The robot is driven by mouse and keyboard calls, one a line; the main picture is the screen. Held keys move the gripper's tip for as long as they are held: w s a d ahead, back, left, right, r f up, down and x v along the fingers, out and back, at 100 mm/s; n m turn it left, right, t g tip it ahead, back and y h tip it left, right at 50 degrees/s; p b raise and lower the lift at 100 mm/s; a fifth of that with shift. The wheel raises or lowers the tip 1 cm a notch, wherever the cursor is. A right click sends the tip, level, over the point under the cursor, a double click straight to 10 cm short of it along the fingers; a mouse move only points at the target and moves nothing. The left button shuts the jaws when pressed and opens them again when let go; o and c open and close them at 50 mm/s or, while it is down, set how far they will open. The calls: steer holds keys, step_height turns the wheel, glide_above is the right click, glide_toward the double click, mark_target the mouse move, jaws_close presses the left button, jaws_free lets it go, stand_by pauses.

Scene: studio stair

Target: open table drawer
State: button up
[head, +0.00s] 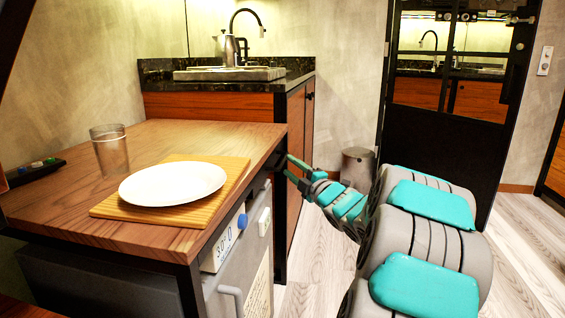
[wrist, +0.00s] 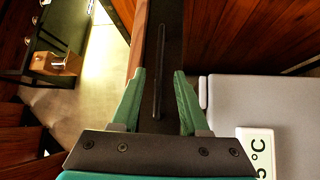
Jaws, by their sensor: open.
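The wooden table (head: 70,215) fills the left of the head view. In the wrist view, which is turned sideways, a dark narrow front (wrist: 174,50) runs along under the wooden table edge (wrist: 137,40). A thin dark bar (wrist: 159,70), seemingly the drawer handle, lies along that front. My gripper (head: 289,168) is at the table's far right corner, just below top height. In the wrist view my gripper (wrist: 158,85) is open, with its green fingers on either side of the lower part of the bar. I cannot tell whether they touch it. The drawer appears shut.
A white plate (head: 172,184) on a wooden board (head: 234,170), a glass (head: 111,152) and a dark remote-like tray (head: 35,171) are on the table. A small grey fridge (head: 240,270) stands below it. A bin (head: 357,165) stands behind my arm; floor at right is clear.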

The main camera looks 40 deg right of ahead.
mark_target(283, 159)
steer(key=shift+w+d+r, duration=0.15)
steer(key=shift+w, duration=1.1)
steer(key=shift+w+d+r, duration=0.1)
steer(key=shift+w+r, duration=0.05)
steer(key=shift+w, duration=1.05)
steer(key=shift+c, duration=0.2)
jaws_close()
